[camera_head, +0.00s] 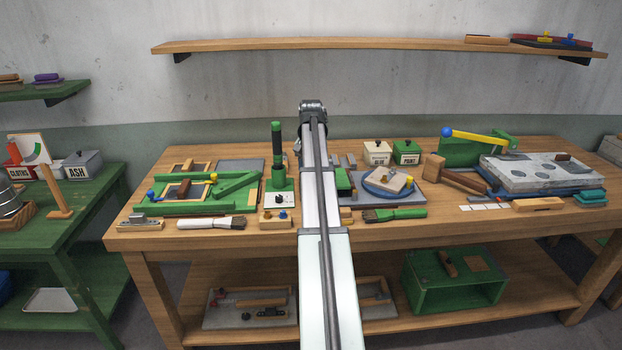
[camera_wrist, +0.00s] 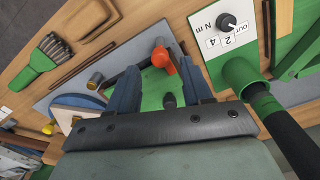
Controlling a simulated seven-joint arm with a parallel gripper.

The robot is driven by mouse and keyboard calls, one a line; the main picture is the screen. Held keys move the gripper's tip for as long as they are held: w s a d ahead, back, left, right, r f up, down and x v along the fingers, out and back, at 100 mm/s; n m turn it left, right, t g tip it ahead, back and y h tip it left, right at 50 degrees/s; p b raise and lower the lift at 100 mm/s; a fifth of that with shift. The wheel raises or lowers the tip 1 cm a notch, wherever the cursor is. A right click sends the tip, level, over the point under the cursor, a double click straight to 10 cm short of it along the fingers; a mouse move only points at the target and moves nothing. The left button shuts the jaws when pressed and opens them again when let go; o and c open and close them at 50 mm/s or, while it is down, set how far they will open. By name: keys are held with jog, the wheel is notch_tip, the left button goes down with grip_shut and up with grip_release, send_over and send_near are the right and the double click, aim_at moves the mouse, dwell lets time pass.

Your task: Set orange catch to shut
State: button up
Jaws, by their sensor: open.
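In the wrist view, the orange catch (camera_wrist: 163,60) is a small lever with a rounded end on a green block (camera_wrist: 153,90). It lies between and just beyond the fingertips of my gripper (camera_wrist: 160,76), whose two dark blue fingers are spread apart. The gripper is open and holds nothing. I cannot tell whether a finger touches the catch or which setting the catch is at. In the head view, my arm hides the catch and the gripper; part of the green block (camera_head: 343,181) shows to the right of the arm.
A green torque tool with a black handle (camera_head: 277,145) stands close left, by a white dial panel (camera_wrist: 225,35). A blue round turntable (camera_head: 386,191) lies close right. A green brush (camera_head: 400,214) lies near the bench's front.

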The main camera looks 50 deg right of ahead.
notch_tip(320, 180, up, 10)
jog(key=shift+r, duration=0.2)
dwell(0.7)
